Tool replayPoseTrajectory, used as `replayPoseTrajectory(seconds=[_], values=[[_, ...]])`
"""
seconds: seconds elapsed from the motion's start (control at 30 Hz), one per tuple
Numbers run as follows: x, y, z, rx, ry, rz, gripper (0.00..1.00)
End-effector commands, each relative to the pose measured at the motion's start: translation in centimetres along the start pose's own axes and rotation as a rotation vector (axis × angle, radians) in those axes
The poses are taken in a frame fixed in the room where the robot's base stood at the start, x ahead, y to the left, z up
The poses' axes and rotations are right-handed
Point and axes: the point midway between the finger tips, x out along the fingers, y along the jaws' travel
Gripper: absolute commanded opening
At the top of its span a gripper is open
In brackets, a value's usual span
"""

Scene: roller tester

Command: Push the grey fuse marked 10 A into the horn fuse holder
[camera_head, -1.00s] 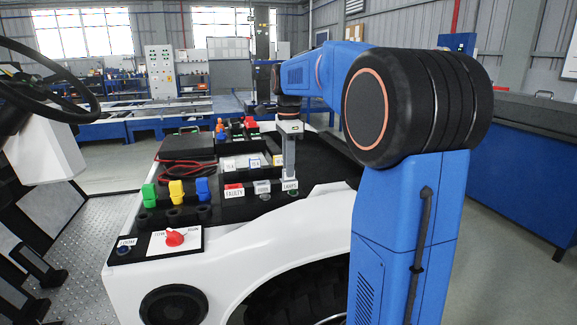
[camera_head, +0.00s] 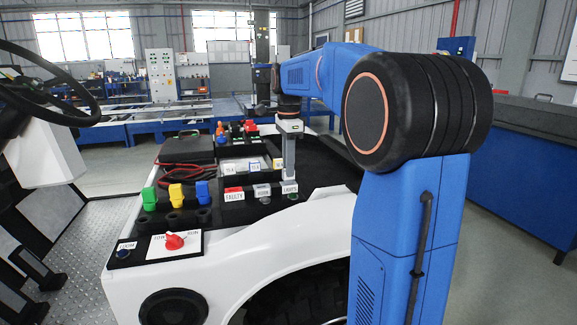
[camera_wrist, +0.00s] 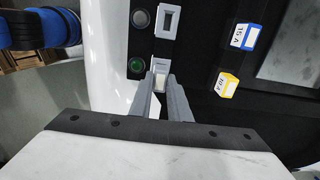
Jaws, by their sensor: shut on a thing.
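My gripper (camera_head: 289,176) points down over the panel by the block marked LIGHTS (camera_head: 289,188). In the wrist view my gripper (camera_wrist: 160,86) is shut on a pale grey fuse (camera_wrist: 160,82); its marking cannot be read. The fuse is at the position beside a lit green lamp (camera_wrist: 137,66); I cannot tell whether it is seated. The block marked HORN (camera_head: 262,190) is just left of it in the head view. In the wrist view the neighbouring holder (camera_wrist: 167,20) shows a dark slot, beside an unlit grey lamp (camera_wrist: 141,19).
A red block marked FAULTY (camera_head: 233,194) stands left of HORN. A blue fuse marked 15 A (camera_wrist: 240,37) and a yellow fuse (camera_wrist: 228,83) lie nearby.

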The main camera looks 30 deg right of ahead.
Motion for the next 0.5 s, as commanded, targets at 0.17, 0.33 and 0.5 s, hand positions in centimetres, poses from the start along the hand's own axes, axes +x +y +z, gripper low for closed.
replayPoseTrajectory(seconds=[0.17,0.33,0.5], values=[[0.0,0.0,0.0,0.000,0.000,0.000,0.00],[-0.7,-0.1,0.0,0.000,0.000,-0.001,0.00],[-1.9,0.0,0.0,0.000,0.000,-0.001,0.00]])
